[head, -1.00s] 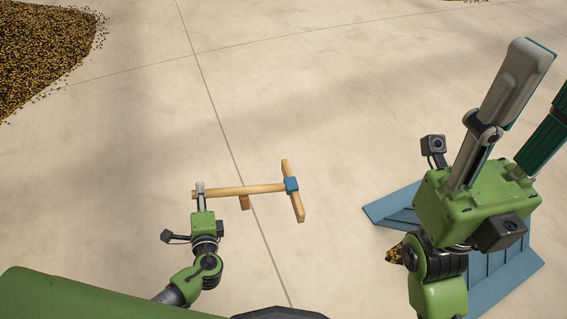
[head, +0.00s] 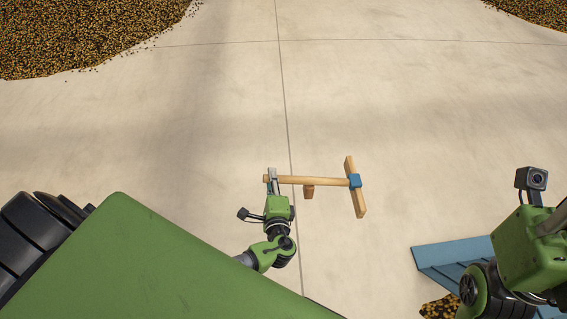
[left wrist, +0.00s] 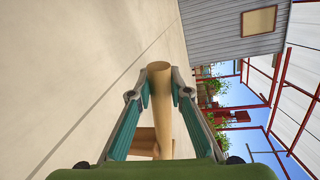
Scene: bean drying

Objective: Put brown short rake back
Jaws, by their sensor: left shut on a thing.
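The brown short rake is a light wooden handle (head: 315,181) with a wooden crossbar (head: 357,198) fixed by a blue joint and a short brown peg (head: 308,192) below. My left gripper (head: 272,180) is shut on the handle near its left end, and the crossbar points right. In the left wrist view the round handle (left wrist: 160,98) lies between the two fingers, and the peg (left wrist: 143,140) shows behind. My right gripper (head: 545,240) is only partly in the head view at the right edge; its fingertips are out of frame.
A large bean pile (head: 80,35) lies at the upper left, another (head: 540,10) at the upper right. A blue slatted object (head: 450,255) lies at the lower right, with beans (head: 440,307) near it. The concrete floor between is clear. A grey building (left wrist: 225,35) shows in the left wrist view.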

